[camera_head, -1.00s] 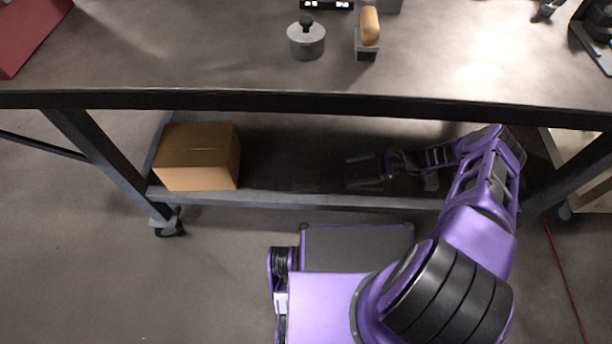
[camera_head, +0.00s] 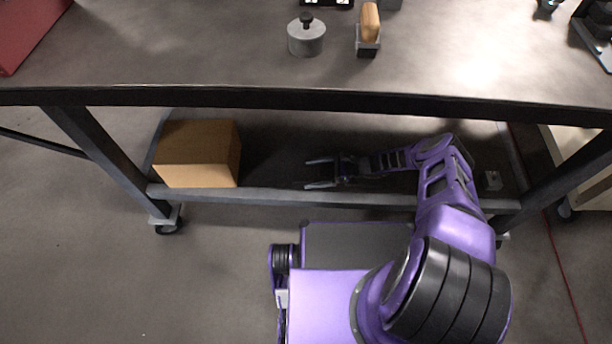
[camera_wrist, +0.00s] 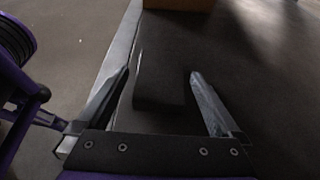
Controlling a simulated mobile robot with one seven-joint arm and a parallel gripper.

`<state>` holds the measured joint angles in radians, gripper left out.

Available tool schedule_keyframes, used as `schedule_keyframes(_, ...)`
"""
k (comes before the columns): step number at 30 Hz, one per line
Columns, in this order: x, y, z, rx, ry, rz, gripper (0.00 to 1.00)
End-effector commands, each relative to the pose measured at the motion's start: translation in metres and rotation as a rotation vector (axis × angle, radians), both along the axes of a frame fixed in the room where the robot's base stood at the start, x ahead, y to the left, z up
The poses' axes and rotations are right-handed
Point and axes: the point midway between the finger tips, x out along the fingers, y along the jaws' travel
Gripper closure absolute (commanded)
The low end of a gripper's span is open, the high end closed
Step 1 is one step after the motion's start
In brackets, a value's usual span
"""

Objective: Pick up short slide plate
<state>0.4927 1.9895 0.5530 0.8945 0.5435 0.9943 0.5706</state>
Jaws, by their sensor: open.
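A dark, flat block, which looks like the short slide plate (camera_wrist: 160,88), lies on the lower shelf in the wrist view. Its near end sits between the two open fingers of my gripper (camera_wrist: 160,75), with a gap on each side. The block is too dark to make out in the head view. There my gripper (camera_head: 308,173) reaches left under the tabletop, low over the shelf, its fingers apart.
A cardboard box (camera_head: 197,153) stands on the lower shelf to the left; its base shows in the wrist view (camera_wrist: 180,4). The tabletop (camera_head: 200,60) overhangs the shelf. A small grey part (camera_head: 493,180) lies at the shelf's right.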

Motion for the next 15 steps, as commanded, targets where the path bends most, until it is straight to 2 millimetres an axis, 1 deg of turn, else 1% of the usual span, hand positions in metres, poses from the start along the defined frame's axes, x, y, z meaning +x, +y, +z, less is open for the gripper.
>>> schedule_keyframes(1,0.0000,0.0069,-0.0027,0.001,-0.001,0.001,0.00)
schedule_keyframes(3,0.0004,0.0107,-0.0044,0.000,0.000,0.000,0.00)
schedule_keyframes(9,0.0006,0.0109,-0.0044,0.000,0.000,-0.001,0.00)
schedule_keyframes(11,0.0006,0.0109,-0.0044,0.000,0.000,-0.001,0.11)
schedule_keyframes(15,0.0006,0.0108,-0.0044,0.000,0.000,-0.001,0.36)
